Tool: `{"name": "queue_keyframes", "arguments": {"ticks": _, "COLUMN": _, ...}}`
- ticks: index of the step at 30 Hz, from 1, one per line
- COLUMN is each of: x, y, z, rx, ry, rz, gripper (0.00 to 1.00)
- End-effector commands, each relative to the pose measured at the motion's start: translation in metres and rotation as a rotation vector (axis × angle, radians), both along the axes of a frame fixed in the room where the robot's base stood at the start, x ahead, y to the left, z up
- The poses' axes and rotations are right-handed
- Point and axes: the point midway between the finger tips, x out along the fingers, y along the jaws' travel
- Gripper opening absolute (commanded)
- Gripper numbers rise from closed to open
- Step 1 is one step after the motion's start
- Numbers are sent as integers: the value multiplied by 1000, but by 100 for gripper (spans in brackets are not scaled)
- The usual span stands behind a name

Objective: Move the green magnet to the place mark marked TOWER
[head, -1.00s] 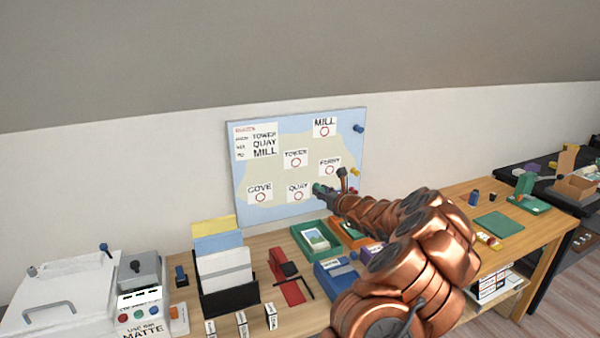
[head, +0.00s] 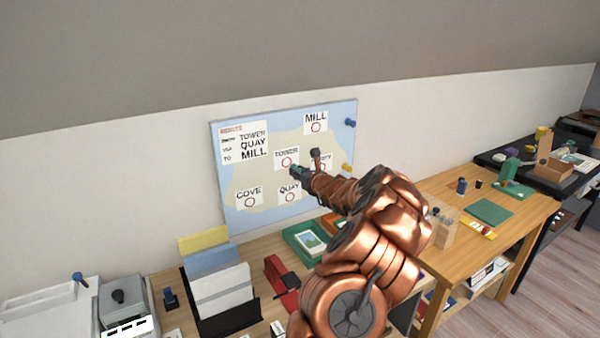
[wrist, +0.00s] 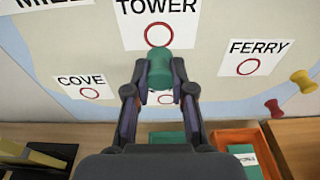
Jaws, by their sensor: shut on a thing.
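My gripper (wrist: 160,88) is shut on the green magnet (wrist: 160,67), a short cylinder between the fingertips in the wrist view. In the head view my gripper (head: 303,176) holds the green magnet (head: 295,171) just below and right of the TOWER mark. The TOWER mark is a white card (wrist: 185,33) with a red ring (wrist: 159,35); in the wrist view the magnet overlaps the ring's lower edge. The TOWER card (head: 287,153) also shows on the map board in the head view. I cannot tell whether the magnet touches the board (head: 235,212).
Cards COVE (head: 249,194), QUAY (head: 289,190), MILL (head: 316,117) and FERRY (wrist: 257,57) surround TOWER. A blue magnet (head: 350,122), a yellow magnet (wrist: 303,81) and a red magnet (wrist: 274,108) sit at the board's right side. Trays and files crowd the desk below.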

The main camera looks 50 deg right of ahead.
Motion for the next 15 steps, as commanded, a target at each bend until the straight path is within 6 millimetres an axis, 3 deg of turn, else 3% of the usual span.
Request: {"name": "queue_keyframes", "arguments": {"ticks": 15, "x": 30, "y": -10, "z": 1, "rx": -1, "ry": 0, "rz": -2, "gripper": 0}}
